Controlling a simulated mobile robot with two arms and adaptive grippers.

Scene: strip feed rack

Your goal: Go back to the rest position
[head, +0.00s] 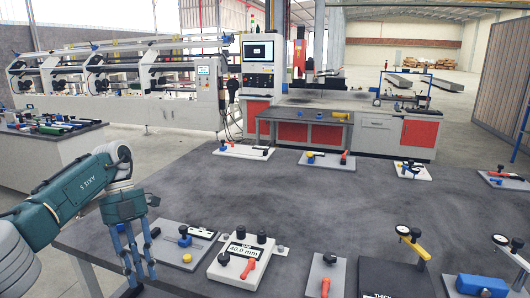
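My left gripper (140,276) hangs with its bluish fingers pointing down at the left front edge of the dark grey table (290,205). Its fingers stand apart and I see nothing between them. My green and grey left arm reaches in from the left edge of the picture. The gripper is left of the nearest small fixture plate (180,246) and appears apart from it. My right gripper and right arm are not in view.
A white box with a display reading 40.0 mm (241,249) stands on the front of the table. Several fixture plates with handles line its front and back edges; the middle is clear. A side bench (50,150) with tools stands at the left, machines behind.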

